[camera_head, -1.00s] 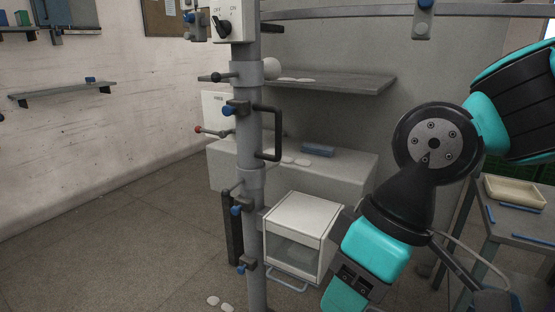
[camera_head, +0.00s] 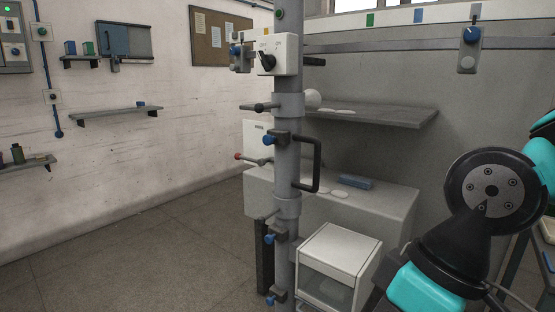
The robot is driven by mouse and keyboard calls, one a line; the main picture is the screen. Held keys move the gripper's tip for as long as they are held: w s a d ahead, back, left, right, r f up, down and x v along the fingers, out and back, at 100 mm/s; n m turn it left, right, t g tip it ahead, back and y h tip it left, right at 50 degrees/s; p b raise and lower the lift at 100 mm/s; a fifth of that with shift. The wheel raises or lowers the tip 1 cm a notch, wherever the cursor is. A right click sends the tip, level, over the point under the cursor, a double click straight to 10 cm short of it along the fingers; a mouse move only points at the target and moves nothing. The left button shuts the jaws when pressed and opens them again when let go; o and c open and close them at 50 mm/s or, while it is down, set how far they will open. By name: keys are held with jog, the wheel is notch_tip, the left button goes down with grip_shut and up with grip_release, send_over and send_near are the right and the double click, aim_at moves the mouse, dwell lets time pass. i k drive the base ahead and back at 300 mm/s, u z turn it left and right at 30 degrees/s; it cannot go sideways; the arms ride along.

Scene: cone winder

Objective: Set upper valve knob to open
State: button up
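I cannot tell for certain which part is the upper valve knob. On the grey upright pole (camera_head: 286,170), a white box (camera_head: 283,55) marked OFF and ON carries a black rotary knob (camera_head: 267,61). Its pointer slants, and I cannot read its setting surely. A blue round knob (camera_head: 471,36) sits on a grey plate high on the rear panel at right. Lower on the pole are a blue knob (camera_head: 269,139) and another blue knob (camera_head: 270,239). My arm shows at lower right, well apart from the pole; my gripper is out of view.
A black handle (camera_head: 316,165) and a red-tipped lever (camera_head: 240,156) stick out from the pole. The floor at left (camera_head: 130,255) is clear.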

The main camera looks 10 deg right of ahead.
aim_at(268, 140)
jog(key=z, duration=0.1)
jog(key=k, duration=1.05)
jog(key=u, duration=1.25)
jog(key=i, duration=1.3)
jog(key=z, duration=0.55)
jog(key=i, duration=0.35)
jog(key=z, duration=0.35)
